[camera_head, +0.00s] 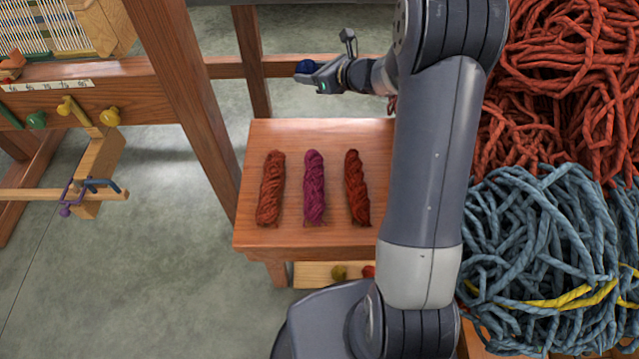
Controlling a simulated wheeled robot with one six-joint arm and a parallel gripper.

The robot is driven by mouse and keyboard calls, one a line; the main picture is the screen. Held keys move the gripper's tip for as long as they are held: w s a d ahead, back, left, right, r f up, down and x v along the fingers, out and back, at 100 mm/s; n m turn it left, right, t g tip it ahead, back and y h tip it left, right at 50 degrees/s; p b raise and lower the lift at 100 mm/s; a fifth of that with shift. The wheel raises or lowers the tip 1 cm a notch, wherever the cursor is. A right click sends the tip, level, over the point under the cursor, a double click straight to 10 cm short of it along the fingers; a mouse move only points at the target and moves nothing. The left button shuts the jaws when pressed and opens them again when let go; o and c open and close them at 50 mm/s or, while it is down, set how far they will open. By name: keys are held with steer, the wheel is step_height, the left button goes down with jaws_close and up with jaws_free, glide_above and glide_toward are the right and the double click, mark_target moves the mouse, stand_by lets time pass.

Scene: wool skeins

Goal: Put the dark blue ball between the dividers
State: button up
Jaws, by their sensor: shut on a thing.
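My gripper (306,76) is at the top middle of the view, above and beyond the far edge of the small wooden table. It is shut on the dark blue ball (304,66), a small round ball at its tips. The gripper points left, and its fingers hide the ball's lower part. I cannot make out any dividers. A light wooden board (312,275) shows low below the table's front edge, with an olive ball (339,272) and a red ball (368,271) on or at it. My arm hides its right part.
Three skeins lie on the table (255,228): rust (271,188), magenta (314,188) and dark red (357,188). Wooden loom posts (185,100) stand at left. Large red (570,80) and blue-grey (540,240) yarn heaps fill the right. Floor at lower left is clear.

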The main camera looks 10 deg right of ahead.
mark_target(314, 137)
steer(key=w+f+n+g+y+b, duration=0.1)
steer(key=f+b, duration=0.3)
steer(key=f, duration=0.4)
steer(key=w+f+n+g+y+b, duration=0.1)
steer(key=w+f+b, duration=0.1)
steer(key=f+b, duration=0.3)
steer(key=w+f+n+g+b, duration=0.1)
steer(key=f+b, duration=0.4)
steer(key=f, duration=0.8)
steer(key=shift+w+d+y, duration=0.25)
steer(key=shift+d+y, duration=0.15)
steer(key=shift+f+b, duration=0.1)
steer(key=shift+b, duration=0.25)
steer(key=o, duration=1)
steer(key=shift+c, duration=0.2)
